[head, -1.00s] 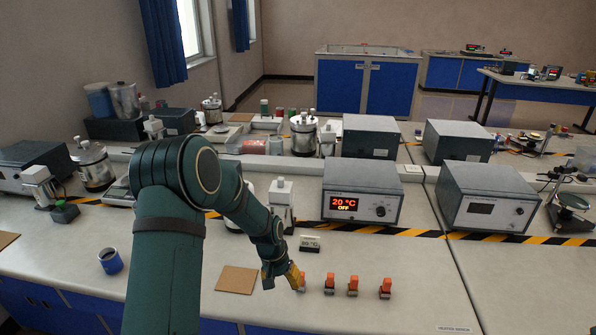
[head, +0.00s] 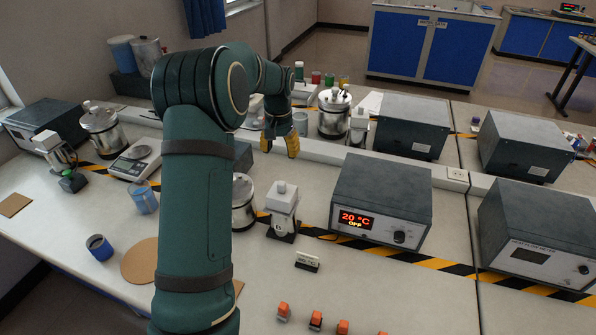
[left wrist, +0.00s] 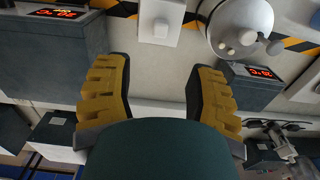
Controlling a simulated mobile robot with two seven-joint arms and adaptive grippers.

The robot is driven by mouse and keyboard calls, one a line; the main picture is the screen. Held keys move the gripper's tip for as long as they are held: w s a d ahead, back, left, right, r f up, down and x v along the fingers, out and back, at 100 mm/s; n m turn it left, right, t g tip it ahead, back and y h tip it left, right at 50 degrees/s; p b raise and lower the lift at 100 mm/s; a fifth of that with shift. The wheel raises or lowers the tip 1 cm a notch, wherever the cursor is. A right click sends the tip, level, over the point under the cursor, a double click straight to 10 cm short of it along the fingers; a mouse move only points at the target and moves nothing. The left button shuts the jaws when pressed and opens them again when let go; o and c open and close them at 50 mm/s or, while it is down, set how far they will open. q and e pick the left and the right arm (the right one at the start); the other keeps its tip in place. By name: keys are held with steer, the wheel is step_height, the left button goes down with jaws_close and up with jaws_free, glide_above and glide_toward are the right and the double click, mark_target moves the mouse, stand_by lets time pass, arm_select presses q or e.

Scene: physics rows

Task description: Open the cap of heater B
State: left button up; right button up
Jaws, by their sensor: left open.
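A white heater unit marked B (head: 284,205), with a small light cap (head: 281,187) on top, stands upright on the bench, left of the grey box with the 20 °C OFF display (head: 380,205). In the left wrist view the white unit (left wrist: 160,22) shows from above at the top edge, its cap in place. My left gripper (head: 279,142) is open and empty, its yellow fingers above the bench behind the heater. In the left wrist view the two fingers (left wrist: 159,95) are wide apart with nothing between them. My right gripper is not in view.
A steel vessel (head: 243,203), partly hidden by my left arm, stands left of the heater; its lid (left wrist: 240,24) shows in the wrist view. A small label plate (head: 307,261) and several orange-topped pieces (head: 316,319) lie in front. A blue-banded cup (head: 99,247) stands at left.

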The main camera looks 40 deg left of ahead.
mark_target(281, 183)
arm_select(q)
step_height(281, 183, down, 14)
steer(key=shift+s+r, duration=0.1)
steer(key=shift+r, duration=0.15)
stand_by(0.4)
jaws_close()
